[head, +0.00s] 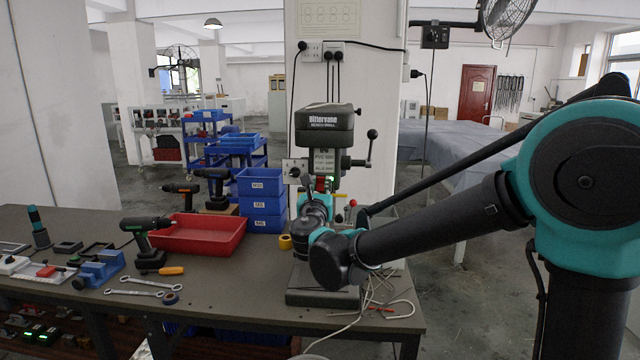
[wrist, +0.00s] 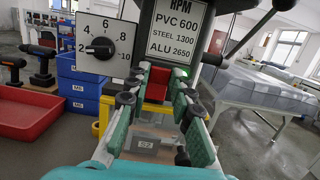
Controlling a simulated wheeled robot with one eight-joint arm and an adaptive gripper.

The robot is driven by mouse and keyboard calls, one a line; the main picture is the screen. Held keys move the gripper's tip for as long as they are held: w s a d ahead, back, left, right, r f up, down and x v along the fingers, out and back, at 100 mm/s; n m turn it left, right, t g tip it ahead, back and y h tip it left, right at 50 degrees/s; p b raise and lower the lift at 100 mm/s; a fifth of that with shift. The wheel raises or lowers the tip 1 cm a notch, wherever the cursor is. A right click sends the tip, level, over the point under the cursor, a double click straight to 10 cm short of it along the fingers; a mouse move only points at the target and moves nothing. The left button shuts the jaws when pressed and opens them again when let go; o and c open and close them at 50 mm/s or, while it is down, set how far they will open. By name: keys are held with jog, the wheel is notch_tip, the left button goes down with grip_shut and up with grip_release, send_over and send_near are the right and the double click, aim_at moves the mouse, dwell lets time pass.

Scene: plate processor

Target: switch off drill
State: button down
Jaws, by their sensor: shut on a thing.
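The drill press (head: 325,130) stands on the workbench, with a dark head and an RPM label plate (wrist: 182,30) on its front. In the wrist view a red switch part (wrist: 159,82) sits just below the label, with green (wrist: 180,84) showing beside it. My gripper (wrist: 160,88) points at the drill's front. Its two teal-padded fingers reach up on either side of the red part and close on it. In the head view my wrist hides most of the lower drill and the fingertips.
A numbered speed dial (wrist: 100,47) is left of the label. Blue bins (head: 262,198) and a red tray (head: 200,234) stand left of the drill. Cordless drills, wrenches (head: 135,292) and a blue vise (head: 100,268) lie farther left. Cables hang at the bench's right end.

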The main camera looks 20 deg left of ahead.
jog(key=shift+f+t+y, duration=0.3)
jog(key=shift+f+t, duration=0.05)
jog(key=shift+t, duration=0.85)
jog(key=c, duration=1.3)
grip_release()
jog(key=shift+s, duration=0.1)
jog(key=v, duration=1.2)
